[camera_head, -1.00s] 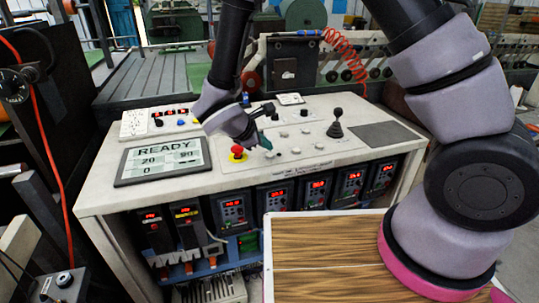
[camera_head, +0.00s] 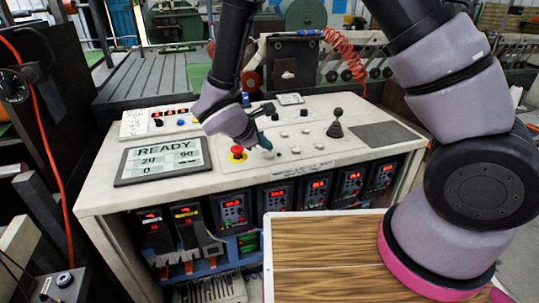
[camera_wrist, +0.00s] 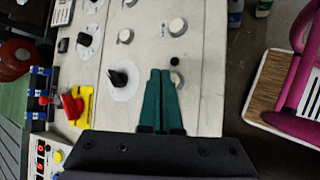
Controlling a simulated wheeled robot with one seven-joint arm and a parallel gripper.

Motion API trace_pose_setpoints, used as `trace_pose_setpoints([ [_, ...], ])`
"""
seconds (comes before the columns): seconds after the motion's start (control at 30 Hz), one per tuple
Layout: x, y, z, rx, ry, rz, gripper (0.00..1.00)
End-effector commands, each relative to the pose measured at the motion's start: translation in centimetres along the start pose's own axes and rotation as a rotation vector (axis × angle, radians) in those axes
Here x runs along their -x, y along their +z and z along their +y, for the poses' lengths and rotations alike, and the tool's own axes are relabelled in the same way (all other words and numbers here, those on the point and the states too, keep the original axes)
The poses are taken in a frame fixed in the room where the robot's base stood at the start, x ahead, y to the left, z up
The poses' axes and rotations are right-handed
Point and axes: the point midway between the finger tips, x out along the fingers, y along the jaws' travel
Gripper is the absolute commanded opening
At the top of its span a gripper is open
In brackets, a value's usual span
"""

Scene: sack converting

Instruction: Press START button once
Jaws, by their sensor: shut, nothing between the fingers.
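The control panel (camera_head: 310,160) carries several pale round buttons. I cannot read which one is marked START. My gripper (camera_head: 266,144) is over the panel, right of the red stop button (camera_head: 237,152), with its green fingers shut and empty. In the wrist view the fingertips (camera_wrist: 161,72) lie beside a pale round button (camera_wrist: 178,79), partly covering it; I cannot tell whether they touch it. A black knob (camera_wrist: 121,77) is left of the fingers, and the red stop button (camera_wrist: 73,105) on its yellow plate is farther left. The panel display (camera_head: 162,158) reads READY, 20, 90 and 0.
A black joystick (camera_head: 335,124) stands upright right of my gripper. A small white switch box (camera_head: 160,122) with red digits is at the panel's back left. Drive units with red displays (camera_head: 232,211) line the cabinet front. A wood-grained board (camera_head: 330,255) lies in front.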

Motion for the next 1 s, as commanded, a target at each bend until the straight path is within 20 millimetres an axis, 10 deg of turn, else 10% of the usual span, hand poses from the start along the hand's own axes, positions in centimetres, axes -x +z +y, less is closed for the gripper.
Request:
trace_pose_setpoints([
  [1.0,-0.80,-0.58,-0.57,0.000,0.000,0.000,0.00],
])
